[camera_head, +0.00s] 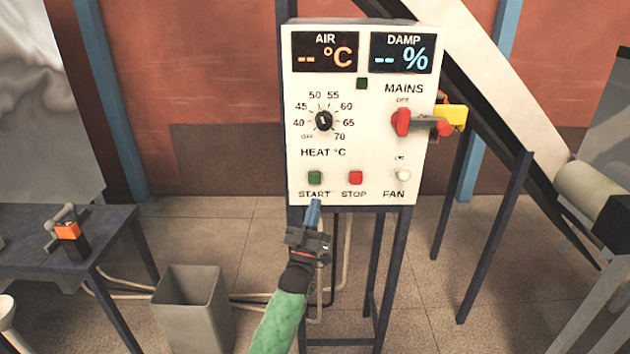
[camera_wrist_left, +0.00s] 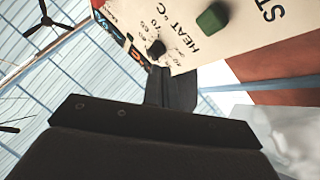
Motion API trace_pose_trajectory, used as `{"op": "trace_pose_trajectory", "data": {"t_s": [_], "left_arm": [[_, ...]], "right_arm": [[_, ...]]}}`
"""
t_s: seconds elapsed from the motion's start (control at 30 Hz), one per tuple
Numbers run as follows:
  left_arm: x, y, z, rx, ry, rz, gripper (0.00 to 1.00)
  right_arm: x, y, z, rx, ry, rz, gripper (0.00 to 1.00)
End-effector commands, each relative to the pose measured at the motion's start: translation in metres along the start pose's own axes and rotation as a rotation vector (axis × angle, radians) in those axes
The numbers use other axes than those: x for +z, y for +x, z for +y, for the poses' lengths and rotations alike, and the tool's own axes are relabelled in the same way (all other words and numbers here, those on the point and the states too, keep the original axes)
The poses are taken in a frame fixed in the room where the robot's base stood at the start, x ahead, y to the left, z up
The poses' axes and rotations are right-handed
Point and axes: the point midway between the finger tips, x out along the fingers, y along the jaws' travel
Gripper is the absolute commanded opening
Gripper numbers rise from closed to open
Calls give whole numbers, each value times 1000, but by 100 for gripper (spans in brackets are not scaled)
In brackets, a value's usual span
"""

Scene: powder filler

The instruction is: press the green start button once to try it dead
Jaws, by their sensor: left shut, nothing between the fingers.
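The green start button (camera_head: 315,178) sits at the lower left of the white control panel (camera_head: 348,130), above the word START. It also shows in the left wrist view (camera_wrist_left: 212,17), at the top. My left gripper (camera_head: 313,208) is shut and empty, with its blue fingertips just below the START label. The wrist view shows its dark fingers (camera_wrist_left: 172,90) pointing toward the panel, apart from the button in the picture. Whether the tips touch the panel face cannot be told. My right gripper is not in view.
The red stop button (camera_head: 355,177) is right of the start button, and the white fan button (camera_head: 403,174) is farther right. The heat knob (camera_head: 323,121) is above. A red mains switch (camera_head: 402,122) has a yellow padlock-like part (camera_head: 452,115) beside it. Both displays show dashes. A grey bin (camera_head: 194,310) stands at lower left.

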Motion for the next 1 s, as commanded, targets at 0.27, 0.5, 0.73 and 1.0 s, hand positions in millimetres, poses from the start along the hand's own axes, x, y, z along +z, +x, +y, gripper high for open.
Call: {"op": "trace_pose_trajectory", "data": {"t_s": [0.27, 0.5, 0.73, 1.0], "left_arm": [[5, 5, -5, 0, 1, -1, 0], [19, 24, -19, 0, 1, -1, 0], [33, 43, -33, 0, 0, -1, 0], [43, 57, -43, 0, 1, -1, 0]], "right_arm": [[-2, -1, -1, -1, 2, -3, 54], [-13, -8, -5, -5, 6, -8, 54], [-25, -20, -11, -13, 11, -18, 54], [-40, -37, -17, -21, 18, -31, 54]]}}
